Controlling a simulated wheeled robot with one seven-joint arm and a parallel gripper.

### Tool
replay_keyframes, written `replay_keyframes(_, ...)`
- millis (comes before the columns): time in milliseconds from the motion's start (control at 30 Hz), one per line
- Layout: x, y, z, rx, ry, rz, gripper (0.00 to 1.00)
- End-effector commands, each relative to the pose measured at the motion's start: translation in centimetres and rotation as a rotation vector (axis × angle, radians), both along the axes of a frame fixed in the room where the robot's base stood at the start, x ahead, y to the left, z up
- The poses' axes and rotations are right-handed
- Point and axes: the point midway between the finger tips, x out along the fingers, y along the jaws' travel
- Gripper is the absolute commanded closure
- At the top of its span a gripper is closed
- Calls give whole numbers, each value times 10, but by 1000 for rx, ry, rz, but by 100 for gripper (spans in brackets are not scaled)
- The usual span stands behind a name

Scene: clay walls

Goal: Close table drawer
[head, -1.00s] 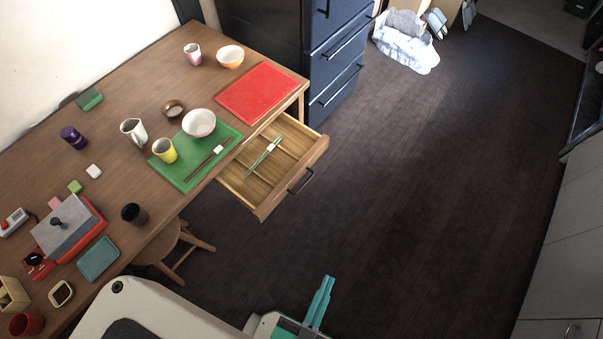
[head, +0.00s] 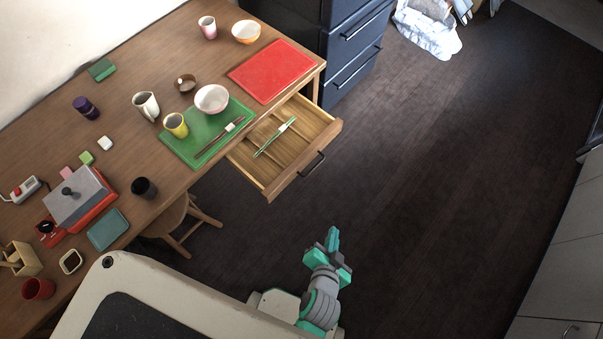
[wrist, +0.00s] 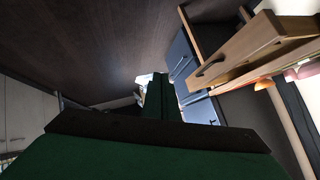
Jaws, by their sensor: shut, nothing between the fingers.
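The table drawer (head: 285,150) is pulled out from the wooden table (head: 150,65). It has a dark bar handle (head: 312,164) on its front and green chopsticks (head: 274,137) inside. My gripper (head: 332,238) is shut and empty, in front of and below the drawer in the head view, apart from it. In the wrist view, the closed green fingers (wrist: 161,98) point forward, and the drawer front (wrist: 240,50) with its handle (wrist: 211,63) is at the upper right.
A green mat (head: 205,140) with a bowl and cup, and a red mat (head: 270,71), lie on the table. A wooden stool (head: 180,222) stands under the table edge. A dark blue cabinet (head: 352,45) is behind. The floor to the right is clear.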

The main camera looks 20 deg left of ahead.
Motion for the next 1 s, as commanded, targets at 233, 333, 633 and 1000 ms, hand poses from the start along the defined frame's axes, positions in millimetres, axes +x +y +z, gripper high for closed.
replay_keyframes(233,59,22,-19,252,188,51,100)
replay_keyframes(333,78,33,-15,344,264,97,100)
replay_keyframes(633,113,53,30,528,461,285,100)
replay_keyframes(1000,118,58,50,570,544,382,100)
